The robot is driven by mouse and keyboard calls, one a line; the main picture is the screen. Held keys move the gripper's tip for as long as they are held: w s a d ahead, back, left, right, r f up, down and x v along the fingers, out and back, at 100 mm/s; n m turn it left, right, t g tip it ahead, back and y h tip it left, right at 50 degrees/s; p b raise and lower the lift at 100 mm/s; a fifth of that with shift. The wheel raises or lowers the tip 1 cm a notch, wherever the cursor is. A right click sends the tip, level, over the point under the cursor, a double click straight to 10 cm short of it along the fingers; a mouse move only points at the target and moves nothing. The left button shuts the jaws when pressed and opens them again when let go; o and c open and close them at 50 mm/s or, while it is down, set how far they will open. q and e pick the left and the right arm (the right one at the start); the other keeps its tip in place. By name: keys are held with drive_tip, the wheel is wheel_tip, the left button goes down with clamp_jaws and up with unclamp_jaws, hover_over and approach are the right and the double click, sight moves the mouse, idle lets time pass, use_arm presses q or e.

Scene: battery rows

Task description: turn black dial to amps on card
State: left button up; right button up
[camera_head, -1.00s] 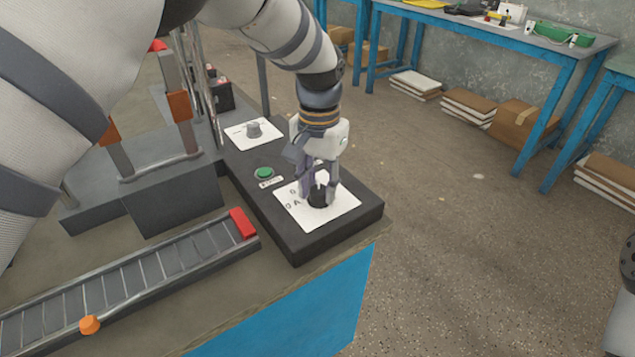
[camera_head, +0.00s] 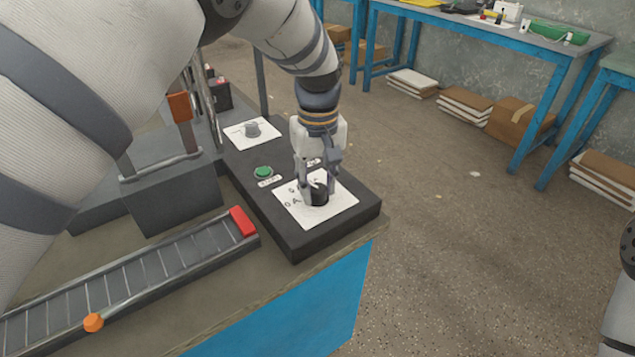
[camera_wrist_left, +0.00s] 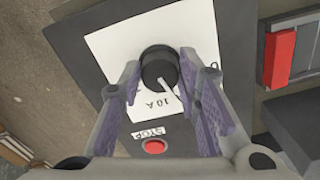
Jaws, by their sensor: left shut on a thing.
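The black dial (camera_head: 319,195) stands on a white card (camera_head: 337,213) near the front end of a dark panel (camera_head: 292,243). My left gripper (camera_head: 316,190) points down and is shut on the dial, hiding part of it and of the card. In the left wrist view the dial (camera_wrist_left: 158,70) sits between the fingertips of the gripper (camera_wrist_left: 160,72). Its white pointer (camera_wrist_left: 167,85) points down and slightly right, close to the printed "10 A" (camera_wrist_left: 158,103). My right gripper is out of view.
A green button (camera_head: 263,172) and a grey dial (camera_head: 252,130) on another card are farther back on the panel. A red button (camera_wrist_left: 153,146) marked STOP shows in the wrist view. A ridged track (camera_head: 150,270) with a red end block (camera_head: 243,222) lies left.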

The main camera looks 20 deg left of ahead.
sight(318, 189)
use_arm(q)
drive_tip(key=shift+n, duration=0.6)
drive_tip(key=o, duration=1.1)
drive_tip(key=shift+o, duration=0.2)
wheel_tip(318, 189, up, 12)
